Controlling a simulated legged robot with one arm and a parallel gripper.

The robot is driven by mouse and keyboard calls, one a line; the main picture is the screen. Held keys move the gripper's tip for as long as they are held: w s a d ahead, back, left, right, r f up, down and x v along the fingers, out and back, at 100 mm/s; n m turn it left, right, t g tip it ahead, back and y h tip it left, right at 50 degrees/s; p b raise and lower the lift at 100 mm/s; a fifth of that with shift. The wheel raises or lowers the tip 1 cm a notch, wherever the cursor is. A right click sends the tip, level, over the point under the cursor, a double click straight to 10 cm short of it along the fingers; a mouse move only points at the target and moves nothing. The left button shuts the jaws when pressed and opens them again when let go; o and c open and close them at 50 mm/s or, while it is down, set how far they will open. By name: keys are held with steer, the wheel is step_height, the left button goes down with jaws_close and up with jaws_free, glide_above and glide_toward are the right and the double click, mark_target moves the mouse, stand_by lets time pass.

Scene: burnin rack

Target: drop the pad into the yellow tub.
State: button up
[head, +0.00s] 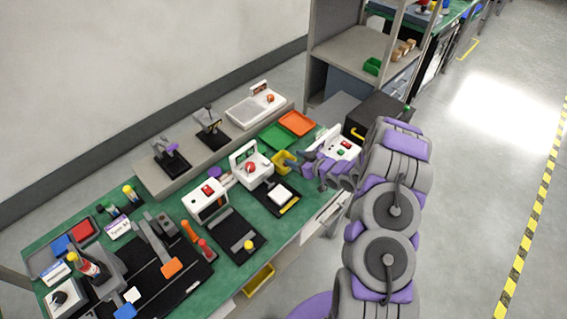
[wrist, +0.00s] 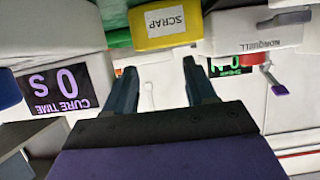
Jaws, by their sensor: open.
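The yellow tub (head: 282,162) stands on the green bench, just left of my gripper (head: 302,162) in the head view. In the wrist view a yellow face labelled SCRAP (wrist: 165,22) shows at the top, beyond my fingertips (wrist: 160,68). My gripper is open, with nothing seen between its fingers. A white square (head: 279,193), which looks like the pad, lies on a black plate with a yellow front edge, in front of the tub. I cannot make out the pad in the wrist view.
A white box with a screen (head: 338,146) is close beside my gripper. Green (head: 277,137) and orange (head: 297,123) trays lie behind the tub. A white device with a red knob (head: 251,166) stands to its left. A yellow bin (head: 258,281) is lower, at the bench front.

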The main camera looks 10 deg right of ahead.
steer(key=p+v, duration=0.2)
steer(key=v, duration=1.2)
steer(key=shift+s+d, duration=0.3)
steer(key=shift+d, duration=0.05)
steer(key=d+r+m+g+h, duration=0.1)
steer(key=d+r+g+h, duration=0.1)
steer(key=d+r+h, duration=0.45)
steer(key=s+r+m+g+h, duration=0.3)
steer(key=s+r+g+h, duration=0.1)
steer(key=s+r, duration=0.45)
steer(key=s+a+r+m+g+y, duration=0.1)
steer(key=s+a, duration=0.4)
steer(key=s, duration=0.5)
steer(key=s+a+r+m+g, duration=0.1)
steer(key=s+a+r+g, duration=0.2)
steer(key=s, duration=0.6)
steer(key=s+a+r+m+g+y, duration=0.1)
steer(key=s+a+r+g, duration=0.1)
steer(key=s+a+r, duration=0.4)
steer(key=s+a+b, duration=0.1)
steer(key=s+a, duration=0.2)
steer(key=s, duration=0.1)
steer(key=shift+s+a+g+y, duration=0.15)
steer(key=shift+s+g+y, duration=0.15)
steer(key=shift+y, duration=0.05)
steer(key=shift+f, duration=0.1)
